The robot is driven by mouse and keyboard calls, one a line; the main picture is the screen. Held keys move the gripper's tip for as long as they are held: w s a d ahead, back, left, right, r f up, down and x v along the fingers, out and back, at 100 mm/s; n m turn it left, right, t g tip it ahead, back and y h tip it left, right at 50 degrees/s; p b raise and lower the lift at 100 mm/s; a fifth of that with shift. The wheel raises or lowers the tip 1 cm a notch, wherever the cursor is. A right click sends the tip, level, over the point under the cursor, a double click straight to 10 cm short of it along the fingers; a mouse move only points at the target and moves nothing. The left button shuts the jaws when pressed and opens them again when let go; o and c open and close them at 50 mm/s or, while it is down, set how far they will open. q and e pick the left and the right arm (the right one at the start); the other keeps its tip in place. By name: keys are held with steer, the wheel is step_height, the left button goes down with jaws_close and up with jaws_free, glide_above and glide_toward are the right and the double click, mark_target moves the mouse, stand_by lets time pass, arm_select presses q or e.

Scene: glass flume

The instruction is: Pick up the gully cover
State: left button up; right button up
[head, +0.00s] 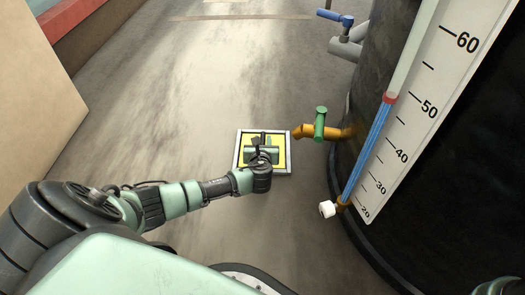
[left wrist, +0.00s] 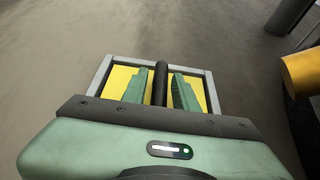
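The gully cover (head: 284,152) is a square yellow plate in a grey frame on the floor, in the middle of the head view. It also shows in the left wrist view (left wrist: 119,80), with a dark bar-like handle (left wrist: 160,84) standing up across its middle. My left gripper (head: 262,148) is over the cover, its green fingers (left wrist: 160,76) spread on either side of the handle. The fingers look apart from the handle, though the right one is very near it. The gripper's body hides the near part of the cover.
A large dark tank (head: 449,180) with a numbered scale (head: 430,95) stands at the right. An orange tap (head: 318,131) with a green handle juts from it close to the cover. A beige block (head: 35,100) stands at the left. The floor beyond the cover is clear.

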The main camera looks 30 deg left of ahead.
arm_select(q)
jaws_close()
stand_by(1.2)
